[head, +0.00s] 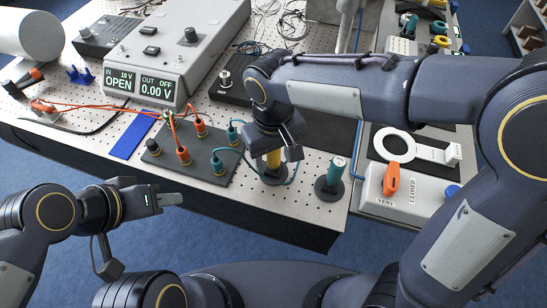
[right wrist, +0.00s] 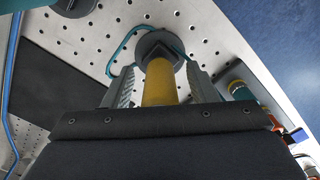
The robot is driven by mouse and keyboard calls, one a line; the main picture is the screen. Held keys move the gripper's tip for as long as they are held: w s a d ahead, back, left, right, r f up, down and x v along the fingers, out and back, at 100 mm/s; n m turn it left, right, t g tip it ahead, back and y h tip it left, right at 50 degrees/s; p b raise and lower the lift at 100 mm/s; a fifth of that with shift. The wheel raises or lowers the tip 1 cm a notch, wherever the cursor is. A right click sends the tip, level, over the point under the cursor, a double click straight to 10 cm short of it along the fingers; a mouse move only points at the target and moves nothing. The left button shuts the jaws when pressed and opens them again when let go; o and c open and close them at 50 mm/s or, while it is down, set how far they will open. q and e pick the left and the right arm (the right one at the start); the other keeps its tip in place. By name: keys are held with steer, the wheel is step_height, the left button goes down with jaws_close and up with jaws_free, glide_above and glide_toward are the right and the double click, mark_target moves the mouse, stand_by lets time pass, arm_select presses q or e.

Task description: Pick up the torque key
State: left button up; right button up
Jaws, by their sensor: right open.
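A yellow-handled tool (head: 274,159), which looks like the torque key, stands upright in a round dark base (head: 272,177) near the table's front edge. In the right wrist view the yellow handle (right wrist: 159,85) lies between the two fingers of my right gripper (right wrist: 163,92). My right gripper (head: 275,150) points down over the tool from above, its jaws open around the handle. The gripper hides the tool's upper end in the head view. My left gripper (head: 165,201) is off the table's front edge, holding nothing that I can see; its jaw gap is unclear.
A teal-handled tool (head: 336,170) stands in another round base just to the right. Left is a dark socket board (head: 190,160) with orange and teal leads; a teal lead (head: 245,150) loops close to the yellow tool. A valve panel (head: 405,180) with an orange handle is further right.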

steer(key=shift+f, duration=0.1)
steer(key=shift+c, duration=0.2)
jaws_close()
steer(key=shift+r, duration=0.65)
steer(key=w+d+r, duration=0.8)
steer(key=d+r, duration=0.3)
steer(key=shift+w+r, duration=0.35)
